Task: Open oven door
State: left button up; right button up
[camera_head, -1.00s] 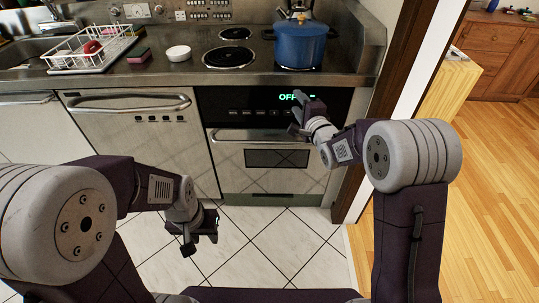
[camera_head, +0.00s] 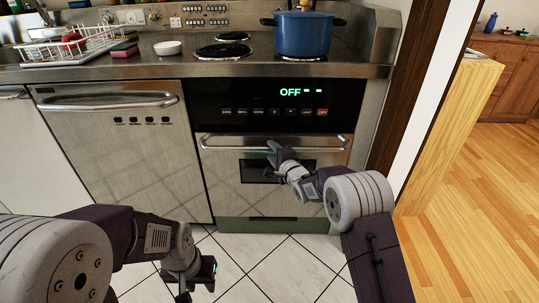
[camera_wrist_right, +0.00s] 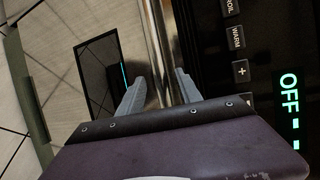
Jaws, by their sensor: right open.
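The oven door (camera_head: 222,180) is shut, with a dark window in its middle. Its metal bar handle (camera_head: 228,142) runs along its top edge. My right gripper (camera_head: 277,152) is in front of the door at the handle, right of its middle. In the right wrist view the fingers of my right gripper (camera_wrist_right: 160,88) are open, with the handle bar (camera_wrist_right: 158,40) running between them. Whether either finger touches the bar is unclear. My left gripper (camera_head: 196,279) is low over the floor, away from the oven, and seems empty; its finger opening is hard to make out.
Above the door is a black control panel (camera_head: 245,97) reading OFF. A blue pot (camera_head: 303,35) stands on the hob. A dishwasher (camera_head: 120,150) is left of the oven, and a dark wooden door frame (camera_head: 410,90) is to the right. The tiled floor (camera_head: 290,262) before the oven is clear.

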jog(key=shift+b+x, duration=0.4)
jog(key=shift+x, duration=1.1)
grip_shut()
jog(key=shift+f, duration=0.1)
